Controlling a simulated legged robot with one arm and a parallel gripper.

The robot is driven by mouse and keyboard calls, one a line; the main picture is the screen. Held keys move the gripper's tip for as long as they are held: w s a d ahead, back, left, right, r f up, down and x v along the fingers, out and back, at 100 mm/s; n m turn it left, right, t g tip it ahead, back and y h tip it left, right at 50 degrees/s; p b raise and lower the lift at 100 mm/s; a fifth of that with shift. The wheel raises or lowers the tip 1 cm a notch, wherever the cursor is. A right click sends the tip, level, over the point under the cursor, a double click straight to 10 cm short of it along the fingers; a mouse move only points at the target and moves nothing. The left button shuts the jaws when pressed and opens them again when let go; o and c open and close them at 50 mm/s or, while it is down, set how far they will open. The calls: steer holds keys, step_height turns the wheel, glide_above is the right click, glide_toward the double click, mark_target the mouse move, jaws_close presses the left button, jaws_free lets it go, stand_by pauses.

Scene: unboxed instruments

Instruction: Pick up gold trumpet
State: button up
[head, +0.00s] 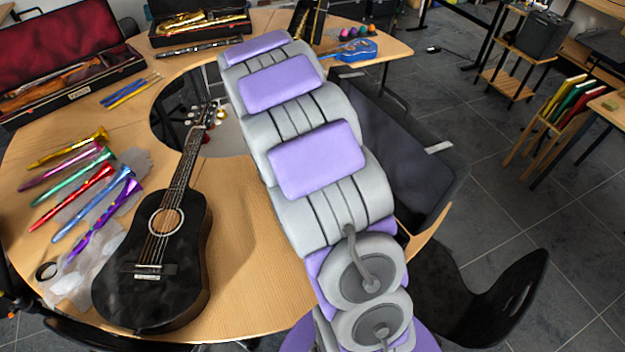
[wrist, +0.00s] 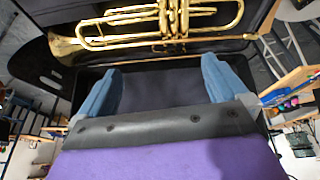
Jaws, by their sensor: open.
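The gold trumpet (wrist: 165,24) lies in an open black case (wrist: 150,58) in the wrist view, its bell to the left and its valves near the top middle. My gripper (wrist: 161,78) is open, with its two blue-grey fingers apart and nothing between them. The trumpet is ahead of the fingertips, apart from them. In the head view a narrow gold part (head: 319,20) shows in an upright black case (head: 303,22) beyond my arm, which seems to be the same trumpet. My arm hides the gripper there.
A violin case (head: 70,50) and another case with a gold brass instrument (head: 200,22) stand at the back left. A black guitar (head: 160,255) and several coloured horns (head: 75,195) lie on the wooden table (head: 245,265).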

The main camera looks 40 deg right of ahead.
steer(key=shift+m, duration=0.4)
steer(key=w+x, duration=0.1)
steer(key=x, duration=0.3)
steer(key=w+b+x, duration=0.1)
steer(key=x, duration=0.3)
steer(key=b+x, duration=0.1)
steer(key=x, duration=0.3)
steer(key=shift+w+d+f, duration=0.3)
steer(key=shift+w+d, duration=0.1)
steer(key=shift+f, duration=0.55)
steer(key=x, duration=0.2)
steer(key=b+x, duration=0.1)
steer(key=x, duration=0.2)
steer(key=shift+w+d+f, duration=0.15)
steer(key=shift+d, duration=0.35)
steer(key=shift+a, duration=0.1)
